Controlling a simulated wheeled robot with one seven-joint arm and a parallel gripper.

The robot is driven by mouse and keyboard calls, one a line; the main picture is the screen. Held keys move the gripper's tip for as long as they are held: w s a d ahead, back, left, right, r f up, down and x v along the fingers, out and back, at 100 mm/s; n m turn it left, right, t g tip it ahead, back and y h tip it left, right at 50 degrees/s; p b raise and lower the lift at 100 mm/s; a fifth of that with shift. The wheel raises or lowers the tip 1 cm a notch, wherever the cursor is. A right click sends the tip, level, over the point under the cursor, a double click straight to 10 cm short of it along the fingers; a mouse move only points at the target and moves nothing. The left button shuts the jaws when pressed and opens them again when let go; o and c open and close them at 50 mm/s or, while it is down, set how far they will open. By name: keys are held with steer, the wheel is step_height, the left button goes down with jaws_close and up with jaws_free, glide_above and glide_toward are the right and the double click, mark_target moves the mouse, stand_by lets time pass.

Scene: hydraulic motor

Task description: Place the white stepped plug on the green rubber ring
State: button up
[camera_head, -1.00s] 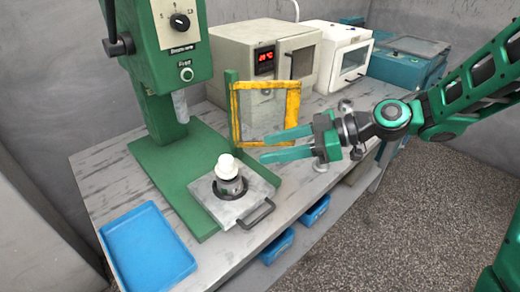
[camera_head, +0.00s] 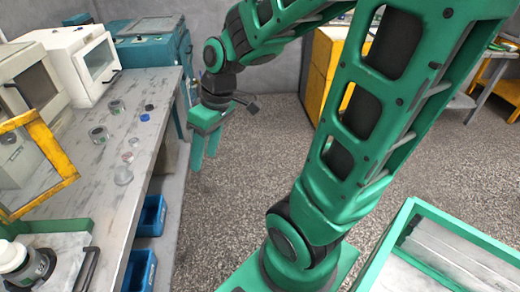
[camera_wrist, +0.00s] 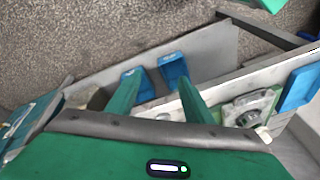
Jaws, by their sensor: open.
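The white stepped plug (camera_head: 10,255) is at the left edge of the head view, partly cut off. My gripper (camera_head: 204,155) is open and empty. Its fingers point down beside the bench's right edge, over the floor and well apart from the plug. In the wrist view my gripper (camera_wrist: 160,82) shows two spread green fingers with nothing between them.
Several small rings and parts, including a metal ring (camera_head: 98,135) and a clear piece (camera_head: 122,176), lie on the bench (camera_head: 150,90). A yellow-framed guard (camera_head: 45,150) stands between them and the plug. Blue bins (camera_head: 150,215) hang below the bench edge. The floor (camera_head: 240,150) is open.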

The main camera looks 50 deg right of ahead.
steer(key=s+d+r+m+g+h, duration=0.2)
steer(key=s+d+m, duration=0.8)
steer(key=s, duration=0.4)
steer(key=shift+s+d, duration=0.3)
steer(key=shift+d, duration=0.45)
steer(key=shift+w+f+h, duration=0.25)
steer(key=shift+w+h, duration=0.05)
steer(key=shift+w, duration=0.4)
steer(key=shift+c, duration=0.6)
